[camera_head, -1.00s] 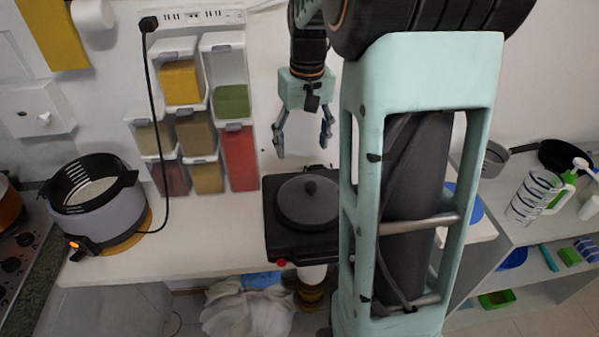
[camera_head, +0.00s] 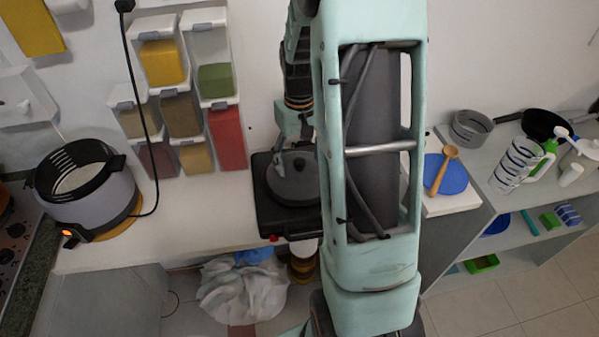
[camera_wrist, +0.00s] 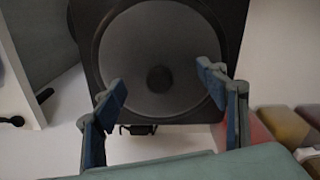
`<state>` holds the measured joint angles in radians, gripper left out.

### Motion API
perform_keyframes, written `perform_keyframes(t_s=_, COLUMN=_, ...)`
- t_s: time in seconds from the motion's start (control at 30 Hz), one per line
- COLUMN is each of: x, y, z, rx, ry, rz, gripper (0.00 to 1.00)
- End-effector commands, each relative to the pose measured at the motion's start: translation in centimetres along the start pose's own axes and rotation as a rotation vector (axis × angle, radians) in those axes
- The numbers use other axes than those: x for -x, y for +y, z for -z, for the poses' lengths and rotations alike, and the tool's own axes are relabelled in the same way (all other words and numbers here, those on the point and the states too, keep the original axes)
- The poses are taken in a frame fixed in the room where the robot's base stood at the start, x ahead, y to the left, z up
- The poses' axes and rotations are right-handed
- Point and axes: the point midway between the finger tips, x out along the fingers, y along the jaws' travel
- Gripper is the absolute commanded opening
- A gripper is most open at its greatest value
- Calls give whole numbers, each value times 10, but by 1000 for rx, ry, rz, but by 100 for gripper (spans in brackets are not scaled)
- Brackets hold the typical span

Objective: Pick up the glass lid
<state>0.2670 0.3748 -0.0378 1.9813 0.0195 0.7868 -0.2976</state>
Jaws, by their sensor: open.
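A round dark lid (camera_head: 286,181) with a small knob lies on the black square cooker on the white counter in the head view. In the wrist view the lid (camera_wrist: 145,42) fills the upper middle, its dark knob (camera_wrist: 159,79) near the centre. My gripper (camera_wrist: 165,88) is open and empty there, its two blue-tipped fingers apart, with the knob appearing between and slightly beyond the tips. In the head view my gripper is over the back of the lid, partly hidden by my arm. Whether the fingers touch the lid cannot be told.
The black cooker (camera_head: 264,214) sits near the counter's front edge. Spice dispensers (camera_head: 180,120) hang on the wall behind and left. A grey rice cooker (camera_head: 98,212) stands at left.

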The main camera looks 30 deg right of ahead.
Motion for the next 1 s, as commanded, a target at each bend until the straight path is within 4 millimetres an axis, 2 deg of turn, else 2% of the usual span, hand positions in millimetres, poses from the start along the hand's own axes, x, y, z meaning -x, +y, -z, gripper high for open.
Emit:
perform_keyframes(t_s=0.27, x=-5, y=0, z=0, rx=0, ry=1, rz=0, gripper=66)
perform_keyframes(t_s=0.87, x=-6, y=0, z=-1, rx=0, ry=-1, rz=0, gripper=1)
perform_keyframes(t_s=1.0, x=-6, y=0, z=-1, rx=0, ry=-2, rz=1, gripper=0)
